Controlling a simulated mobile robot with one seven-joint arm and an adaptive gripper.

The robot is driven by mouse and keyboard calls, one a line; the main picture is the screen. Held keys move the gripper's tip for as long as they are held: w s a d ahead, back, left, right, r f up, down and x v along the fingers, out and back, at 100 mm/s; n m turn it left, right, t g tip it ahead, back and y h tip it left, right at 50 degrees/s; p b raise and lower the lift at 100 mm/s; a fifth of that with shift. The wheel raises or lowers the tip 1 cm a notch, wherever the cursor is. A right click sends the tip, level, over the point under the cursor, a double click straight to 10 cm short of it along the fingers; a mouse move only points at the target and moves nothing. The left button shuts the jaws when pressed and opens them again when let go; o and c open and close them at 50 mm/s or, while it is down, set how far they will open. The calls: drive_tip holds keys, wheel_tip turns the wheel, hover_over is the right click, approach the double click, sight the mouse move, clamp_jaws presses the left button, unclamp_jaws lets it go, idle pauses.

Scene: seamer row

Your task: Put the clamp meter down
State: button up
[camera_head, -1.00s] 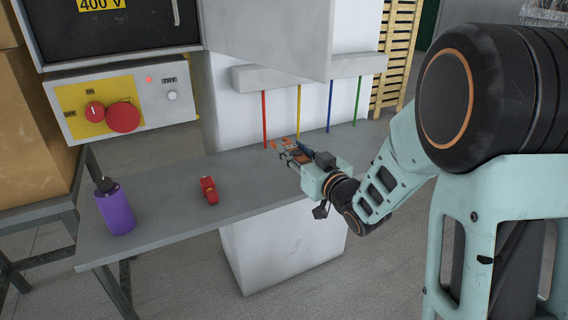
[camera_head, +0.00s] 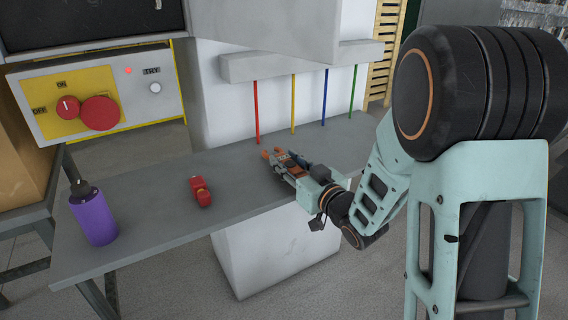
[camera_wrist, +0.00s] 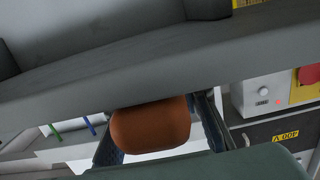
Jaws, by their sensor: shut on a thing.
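My gripper (camera_head: 292,166) is shut on the clamp meter (camera_head: 279,161), an orange and dark tool, over the middle of the grey bench (camera_head: 150,222). In the wrist view, the clamp meter (camera_wrist: 150,126) shows as a rounded orange end between the two dark fingers of my gripper (camera_wrist: 160,132). Most of its body is hidden by the gripper. I cannot tell whether it touches the bench top.
A red object (camera_head: 200,191) lies on the bench left of my gripper. A purple bottle (camera_head: 93,216) stands at the left end. Coloured rods, including a red one (camera_head: 257,112), rise behind my gripper. Bare bench lies between the bottle and red object.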

drive_tip(key=shift+r, duration=0.1)
drive_tip(key=o, duration=1.3)
drive_tip(key=shift+o, duration=0.2)
